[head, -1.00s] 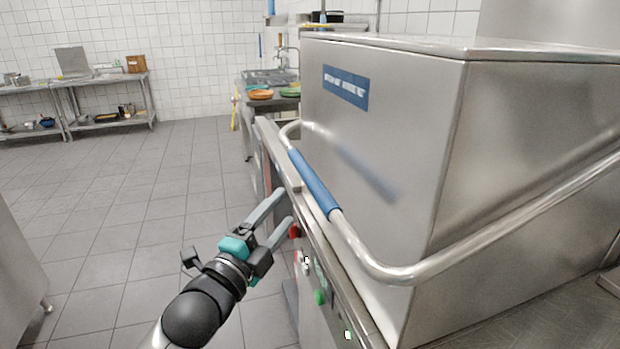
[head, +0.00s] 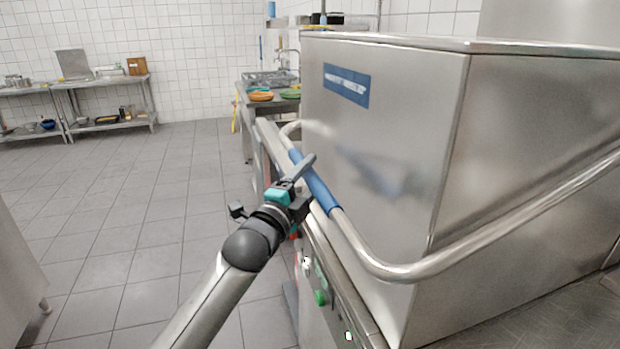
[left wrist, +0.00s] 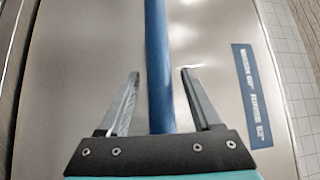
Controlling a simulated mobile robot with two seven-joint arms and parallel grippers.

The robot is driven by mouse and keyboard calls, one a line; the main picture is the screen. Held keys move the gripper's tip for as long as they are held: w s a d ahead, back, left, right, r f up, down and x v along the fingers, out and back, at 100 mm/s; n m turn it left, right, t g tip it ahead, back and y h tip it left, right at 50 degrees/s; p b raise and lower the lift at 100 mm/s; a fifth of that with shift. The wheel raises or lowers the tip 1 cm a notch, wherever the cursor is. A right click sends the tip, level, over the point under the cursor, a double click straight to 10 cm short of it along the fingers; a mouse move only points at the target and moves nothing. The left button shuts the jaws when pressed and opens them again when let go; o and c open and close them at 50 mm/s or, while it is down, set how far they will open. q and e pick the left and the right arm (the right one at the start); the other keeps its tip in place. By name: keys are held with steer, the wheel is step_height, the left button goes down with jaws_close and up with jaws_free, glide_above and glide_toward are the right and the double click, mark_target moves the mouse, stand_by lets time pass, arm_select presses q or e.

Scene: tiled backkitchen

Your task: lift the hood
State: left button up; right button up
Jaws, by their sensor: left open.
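The steel hood (head: 400,130) of the dishwasher stands at the right in the head view, lowered onto its base. A bent metal handle bar runs around its front and side, with a blue grip (head: 318,188) on the front stretch. My left gripper (head: 308,178) is open at the blue grip. In the left wrist view, the blue grip (left wrist: 158,70) runs between the two spread fingers of my left gripper (left wrist: 160,85), with a gap on each side. The hood's front (left wrist: 90,55) fills the background there. My right gripper is not in view.
The control panel with a green button (head: 320,297) lies below the handle. Behind the machine is a sink counter with an orange plate (head: 261,96) and a green plate (head: 291,94). A steel table (head: 105,80) stands far left. The tiled floor at left is clear.

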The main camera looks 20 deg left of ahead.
arm_select(q)
jaws_close()
stand_by(0.6)
stand_by(0.9)
